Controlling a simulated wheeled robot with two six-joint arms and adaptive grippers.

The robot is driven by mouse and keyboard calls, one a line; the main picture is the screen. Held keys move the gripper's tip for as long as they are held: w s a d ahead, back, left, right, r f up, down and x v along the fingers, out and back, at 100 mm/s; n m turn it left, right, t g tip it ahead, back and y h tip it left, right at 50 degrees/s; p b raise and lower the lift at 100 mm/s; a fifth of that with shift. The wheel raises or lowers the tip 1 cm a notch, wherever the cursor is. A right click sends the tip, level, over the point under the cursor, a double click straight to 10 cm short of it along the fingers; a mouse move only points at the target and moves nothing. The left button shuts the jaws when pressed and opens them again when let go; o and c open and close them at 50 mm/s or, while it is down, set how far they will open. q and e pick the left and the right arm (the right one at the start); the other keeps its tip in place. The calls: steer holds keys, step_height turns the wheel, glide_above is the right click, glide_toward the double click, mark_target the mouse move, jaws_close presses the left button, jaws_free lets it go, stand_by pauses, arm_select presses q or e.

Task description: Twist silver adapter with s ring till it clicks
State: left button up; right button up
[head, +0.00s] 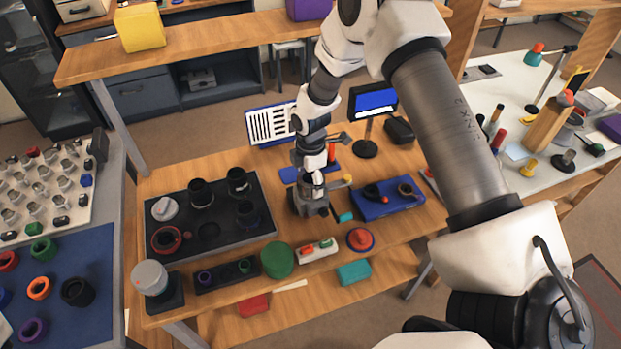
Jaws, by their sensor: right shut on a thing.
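My right gripper (311,205) points down at the middle of the wooden bench. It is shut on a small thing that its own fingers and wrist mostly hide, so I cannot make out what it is. I cannot tell whether this is the silver adapter, and I cannot pick out the s ring. My left gripper is not in view.
Black lens barrels (201,193) and a dark red ring (167,240) stand in the tray. A blue tray (386,207) lies right of the gripper. A green disc (278,261) and a red knob (360,239) are near the front edge. A small screen (374,102) stands behind.

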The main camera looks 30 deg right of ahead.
steer(key=shift+r+m+p, duration=0.1)
steer(key=shift+m+p, duration=0.3)
steer(key=shift+m, duration=0.9)
steer(key=shift+m, duration=0.4)
steer(key=shift+c, duration=1.9)
steer(key=o, duration=1.6)
